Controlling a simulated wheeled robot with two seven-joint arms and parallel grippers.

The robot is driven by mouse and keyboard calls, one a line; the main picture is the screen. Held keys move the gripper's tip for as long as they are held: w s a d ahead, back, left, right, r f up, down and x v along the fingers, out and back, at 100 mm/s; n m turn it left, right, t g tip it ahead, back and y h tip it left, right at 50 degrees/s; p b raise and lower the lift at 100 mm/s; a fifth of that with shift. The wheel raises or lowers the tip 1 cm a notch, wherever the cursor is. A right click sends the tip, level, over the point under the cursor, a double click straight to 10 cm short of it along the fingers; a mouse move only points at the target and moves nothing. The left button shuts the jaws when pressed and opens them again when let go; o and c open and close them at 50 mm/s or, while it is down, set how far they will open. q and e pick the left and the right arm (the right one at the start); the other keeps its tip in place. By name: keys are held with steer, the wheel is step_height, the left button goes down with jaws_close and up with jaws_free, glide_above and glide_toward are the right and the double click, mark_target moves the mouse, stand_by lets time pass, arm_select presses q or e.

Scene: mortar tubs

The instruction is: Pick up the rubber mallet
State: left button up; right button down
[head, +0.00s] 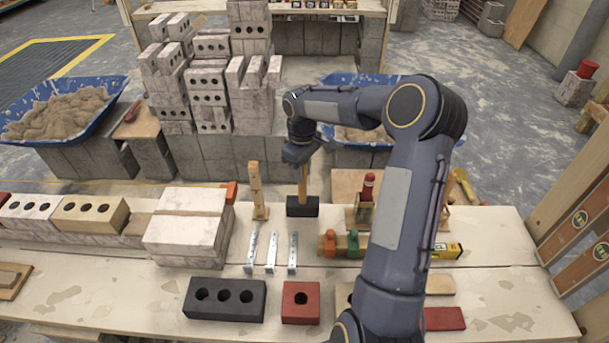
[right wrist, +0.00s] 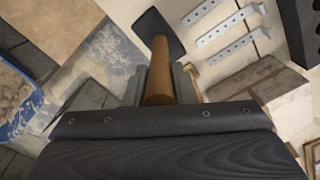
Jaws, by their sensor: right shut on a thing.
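The rubber mallet has a black head (head: 302,209) and a wooden handle (head: 304,180). It hangs upright, head down, at the back part of the workbench in the head view. I cannot tell whether the head touches the bench. My right gripper (head: 303,160) is at the upper end of the handle. In the right wrist view the fingers (right wrist: 162,88) are shut on either side of the handle (right wrist: 159,65), with the black head (right wrist: 159,33) beyond. My left gripper is not in view.
A wooden post (head: 257,190) stands close left of the mallet. Three metal brackets (head: 271,252) lie in front, with a black brick (head: 224,300) and a red brick (head: 300,302) nearer. Stacked bricks (head: 208,85) and a blue sand tub (head: 60,108) are behind.

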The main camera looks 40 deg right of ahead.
steer(key=s+a+r+b, duration=0.1)
steer(key=s+a+r, duration=0.1)
steer(key=a+r, duration=0.7)
steer(key=a, duration=0.4)
steer(key=shift+s, duration=0.1)
steer(key=c, duration=1.9)
jaws_free()
jaws_close()
steer(key=shift+a, duration=0.1)
